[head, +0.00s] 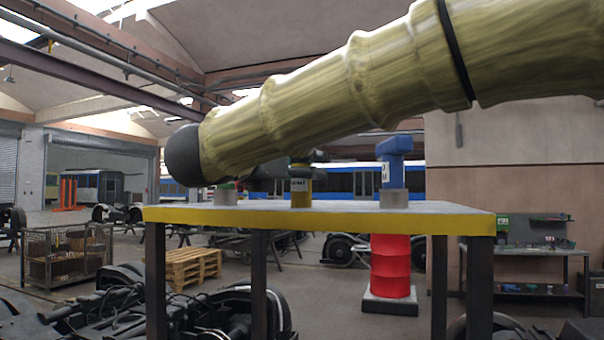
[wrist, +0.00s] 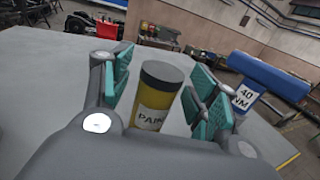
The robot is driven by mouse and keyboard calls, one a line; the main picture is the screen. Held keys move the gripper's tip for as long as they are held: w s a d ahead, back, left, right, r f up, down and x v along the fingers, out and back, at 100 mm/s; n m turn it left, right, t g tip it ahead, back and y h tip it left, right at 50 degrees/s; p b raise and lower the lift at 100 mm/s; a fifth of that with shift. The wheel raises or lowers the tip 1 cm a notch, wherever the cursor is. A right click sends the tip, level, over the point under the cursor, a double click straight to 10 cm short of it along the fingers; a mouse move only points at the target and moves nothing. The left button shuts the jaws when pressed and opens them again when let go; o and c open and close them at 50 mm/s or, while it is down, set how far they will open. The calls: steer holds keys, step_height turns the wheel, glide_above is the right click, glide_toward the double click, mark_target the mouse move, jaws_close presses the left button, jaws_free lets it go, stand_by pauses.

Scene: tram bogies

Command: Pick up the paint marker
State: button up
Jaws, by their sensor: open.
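The paint marker (wrist: 154,103) is an upright yellow cylinder with a dark cap and a white label reading "PAIN". In the wrist view it stands between the two teal-padded fingers of my gripper (wrist: 162,78). The fingers are open, with a visible gap on each side of the marker. In the head view the marker (head: 301,190) stands on the yellow-edged table (head: 330,219), its top partly hidden by my dark gripper. My arm covers much of the gripper there.
A blue tool (head: 393,160) labelled "40 NM" stands on a grey base at the right of the table. A small grey block (head: 226,197) with a green top sits at the left. A red drum (head: 390,268) stands on the floor behind the table.

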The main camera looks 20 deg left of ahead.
steer(key=shift+w+d, duration=0.1)
steer(key=shift+w, duration=0.15)
steer(key=c, duration=1.2)
steer(key=shift+o, duration=0.2)
